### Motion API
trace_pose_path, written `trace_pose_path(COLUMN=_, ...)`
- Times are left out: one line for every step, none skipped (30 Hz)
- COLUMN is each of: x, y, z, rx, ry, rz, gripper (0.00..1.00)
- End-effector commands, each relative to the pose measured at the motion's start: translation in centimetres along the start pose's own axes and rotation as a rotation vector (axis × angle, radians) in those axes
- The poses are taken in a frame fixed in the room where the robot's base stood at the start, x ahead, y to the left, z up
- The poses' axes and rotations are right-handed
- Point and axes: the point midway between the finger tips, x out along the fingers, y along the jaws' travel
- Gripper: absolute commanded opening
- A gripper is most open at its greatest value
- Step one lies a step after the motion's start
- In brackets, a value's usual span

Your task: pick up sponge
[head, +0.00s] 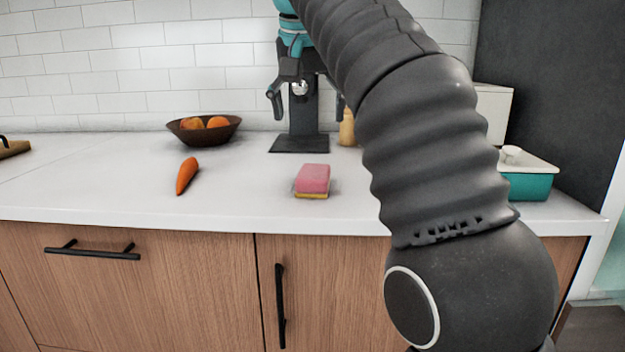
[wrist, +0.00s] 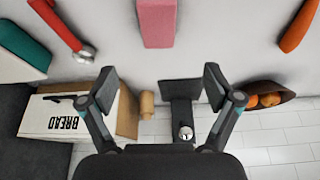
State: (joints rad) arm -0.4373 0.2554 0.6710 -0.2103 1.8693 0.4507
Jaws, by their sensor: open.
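The sponge (head: 313,179), pink with a yellow underside, lies on the white counter near its front edge in the head view. In the wrist view the sponge (wrist: 157,22) shows at the top centre, cut by the frame edge. My gripper (head: 306,98) hangs above the back of the counter in the head view, pointing down, in front of a dark stand. In the wrist view my gripper (wrist: 158,80) is open with nothing between its fingers. The sponge lies beyond the fingertips, apart from them.
A carrot (head: 187,175) lies left of the sponge, and a brown bowl of oranges (head: 171,129) stands behind it. A dark stand (head: 300,142) and a small yellowish bottle (head: 347,130) are at the back. A teal-and-white container (head: 530,184) is right. A bread box (wrist: 68,118) shows in the wrist view.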

Motion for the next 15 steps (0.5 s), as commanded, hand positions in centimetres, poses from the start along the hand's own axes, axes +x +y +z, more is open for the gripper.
trace_pose_path(x=0.5, y=0.1, z=0.1, rx=0.0, ry=-0.003, rz=0.002, gripper=0.9)
trace_pose_path(x=0.8, y=0.1, z=0.1, rx=0.0, ry=-0.002, rz=0.001, gripper=0.9)
trace_pose_path(x=1.2, y=0.1, z=0.1, rx=0.0, ry=-0.002, rz=0.001, gripper=0.9)
trace_pose_path(x=1.5, y=0.1, z=0.1, rx=-0.001, ry=-0.002, rz=0.001, gripper=0.9)
trace_pose_path(x=1.8, y=0.1, z=0.1, rx=-0.001, ry=-0.003, rz=0.001, gripper=0.9)
trace_pose_path(x=2.3, y=0.1, z=0.1, rx=-0.001, ry=-0.002, rz=0.001, gripper=0.9)
trace_pose_path(x=3.0, y=0.1, z=0.2, rx=-0.001, ry=-0.004, rz=0.002, gripper=0.9)
trace_pose_path(x=3.5, y=0.1, z=0.2, rx=-0.001, ry=-0.003, rz=0.001, gripper=0.9)
trace_pose_path(x=4.2, y=0.1, z=0.2, rx=-0.001, ry=-0.003, rz=0.001, gripper=0.9)
trace_pose_path(x=4.7, y=0.1, z=0.2, rx=-0.001, ry=-0.002, rz=0.001, gripper=0.9)
trace_pose_path(x=5.2, y=0.1, z=0.2, rx=-0.001, ry=-0.002, rz=0.001, gripper=0.9)
trace_pose_path(x=6.0, y=0.1, z=0.2, rx=0.0, ry=-0.002, rz=0.001, gripper=0.9)
trace_pose_path(x=6.4, y=0.1, z=0.2, rx=0.0, ry=-0.001, rz=0.001, gripper=0.9)
trace_pose_path(x=6.8, y=0.1, z=0.2, rx=0.0, ry=-0.002, rz=0.001, gripper=0.9)
trace_pose_path(x=7.2, y=0.1, z=0.2, rx=0.0, ry=-0.001, rz=0.001, gripper=0.9)
